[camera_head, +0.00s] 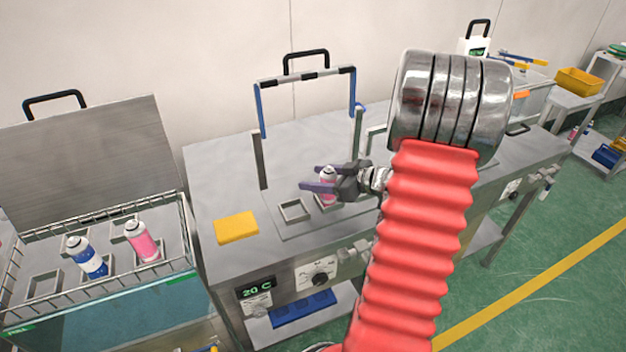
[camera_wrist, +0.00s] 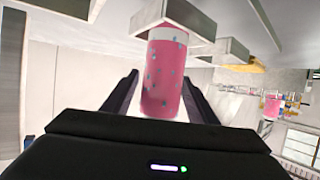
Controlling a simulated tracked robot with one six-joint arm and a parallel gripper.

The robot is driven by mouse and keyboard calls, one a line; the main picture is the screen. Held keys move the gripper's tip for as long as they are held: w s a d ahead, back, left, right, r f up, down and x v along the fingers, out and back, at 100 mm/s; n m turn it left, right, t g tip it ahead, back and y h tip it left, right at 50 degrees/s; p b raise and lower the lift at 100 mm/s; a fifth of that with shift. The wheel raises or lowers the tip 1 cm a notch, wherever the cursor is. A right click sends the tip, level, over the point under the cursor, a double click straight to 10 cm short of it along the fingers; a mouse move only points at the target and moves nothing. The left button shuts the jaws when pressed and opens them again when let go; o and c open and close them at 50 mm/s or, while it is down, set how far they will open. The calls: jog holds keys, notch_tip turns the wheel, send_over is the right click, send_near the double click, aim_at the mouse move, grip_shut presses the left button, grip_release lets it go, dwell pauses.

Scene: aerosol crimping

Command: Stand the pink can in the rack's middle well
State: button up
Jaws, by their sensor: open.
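The pink can (camera_head: 328,181) stands upright at a square well (camera_head: 326,206) of the rack (camera_head: 283,229) on the metal bench. An empty square well (camera_head: 293,210) is just to its left; anything farther right on the rack is hidden by my arm. My gripper (camera_head: 309,177) is open, with its purple fingers around the can. In the wrist view the dotted pink can (camera_wrist: 165,75) is between the two dark fingers (camera_wrist: 160,90), with a gap visible on each side. That view is upside down, and the can's foot is partly hidden by a metal frame (camera_wrist: 228,38).
A yellow block (camera_head: 236,228) lies left of the rack. A metal frame with blue posts (camera_head: 305,78) rises behind it. At left, an open-lidded wire basket (camera_head: 110,215) holds a blue can (camera_head: 87,258) and another pink can (camera_head: 142,241).

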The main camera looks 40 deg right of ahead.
jog(key=v, duration=1.2)
dwell(0.4)
jog(key=shift+s, duration=0.1)
